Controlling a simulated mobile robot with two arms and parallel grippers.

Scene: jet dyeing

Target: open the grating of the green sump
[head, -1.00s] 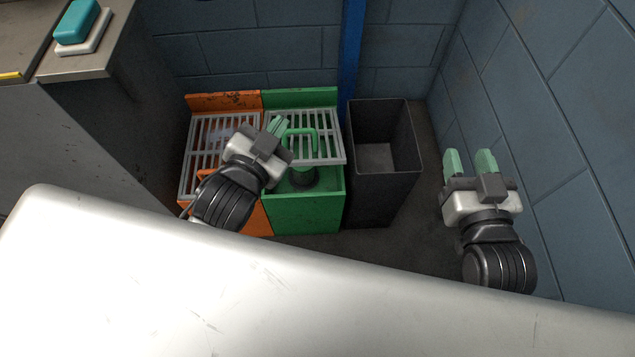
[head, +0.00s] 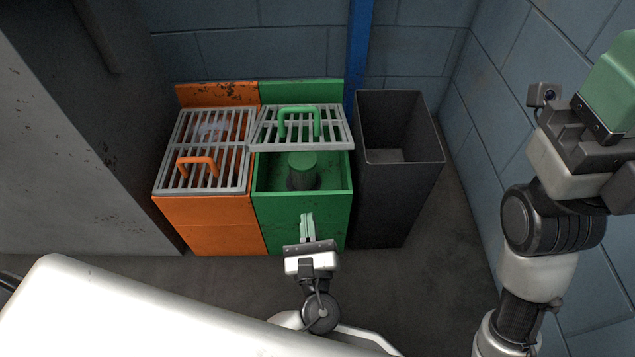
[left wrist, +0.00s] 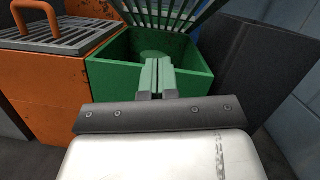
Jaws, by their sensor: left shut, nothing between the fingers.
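The green sump (head: 300,222) stands against the back wall. Its grey grating (head: 335,130), with a green handle (head: 299,110), lies over the back part, its front edge apparently raised above the box. The front part is uncovered and shows a dark cylinder with a green top (head: 302,162). In the left wrist view the grating's bars (left wrist: 170,14) rise above the sump's open front (left wrist: 105,66). My left gripper (head: 306,226) is shut and empty, just in front of the sump's front wall, apart from the handle. My right gripper (head: 612,85) is cut off by the right edge.
An orange sump (head: 205,225) with its own grating (head: 225,130) and orange handle adjoins on the left. A dark open bin (head: 395,200) stands close on the right. A blue wall is behind and to the right; a grey cabinet (head: 70,150) is left.

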